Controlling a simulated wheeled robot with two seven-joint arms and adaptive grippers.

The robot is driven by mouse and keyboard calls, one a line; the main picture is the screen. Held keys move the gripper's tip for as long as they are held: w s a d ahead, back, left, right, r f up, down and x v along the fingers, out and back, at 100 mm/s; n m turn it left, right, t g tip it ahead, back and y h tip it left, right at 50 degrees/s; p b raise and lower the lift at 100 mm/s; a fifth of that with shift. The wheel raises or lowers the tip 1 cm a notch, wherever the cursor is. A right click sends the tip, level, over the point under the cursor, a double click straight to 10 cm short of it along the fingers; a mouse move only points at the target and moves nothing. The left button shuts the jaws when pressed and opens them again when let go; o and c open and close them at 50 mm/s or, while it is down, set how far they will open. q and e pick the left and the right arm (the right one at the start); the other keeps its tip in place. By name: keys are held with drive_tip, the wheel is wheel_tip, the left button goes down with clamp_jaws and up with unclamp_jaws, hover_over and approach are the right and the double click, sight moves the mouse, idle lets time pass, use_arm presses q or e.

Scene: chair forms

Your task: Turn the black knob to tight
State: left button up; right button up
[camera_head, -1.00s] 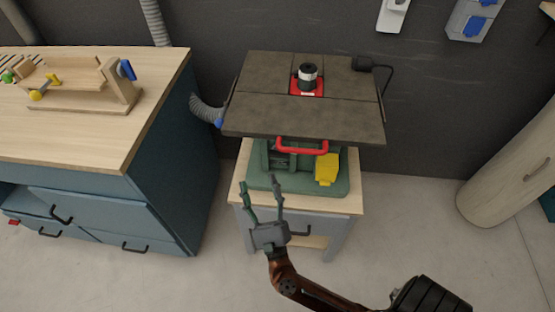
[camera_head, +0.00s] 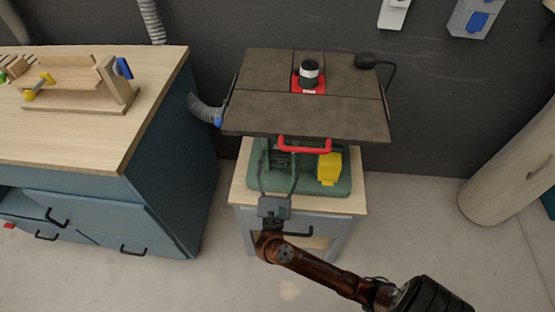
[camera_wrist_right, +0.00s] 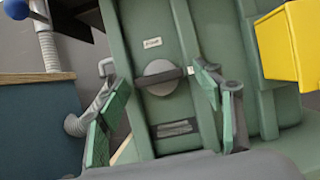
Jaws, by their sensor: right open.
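A round grey knob (camera_wrist_right: 160,78) with a dark bar across its face sits on the green machine body (camera_wrist_right: 150,30) in the right wrist view. Small labels are above and below it. The bar lies roughly level in that view. My right gripper (camera_head: 278,165) is open in front of the machine's green base, below the table top. In the wrist view its two green-padded fingers (camera_wrist_right: 165,112) stand apart on either side of the knob, with nothing between them. I cannot tell how far the fingertips are from the panel. My left gripper is not in view.
The dark table top (camera_head: 300,115) with a red handle (camera_head: 304,147) overhangs the gripper. A yellow box (camera_head: 329,168) is on the machine's right side. A workbench (camera_head: 100,125) stands at the left, with a grey hose (camera_head: 203,107) between.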

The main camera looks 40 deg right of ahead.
drive_tip(key=shift+d+r, duration=0.1)
drive_tip(key=shift+c, duration=0.4)
drive_tip(key=c, duration=1.1)
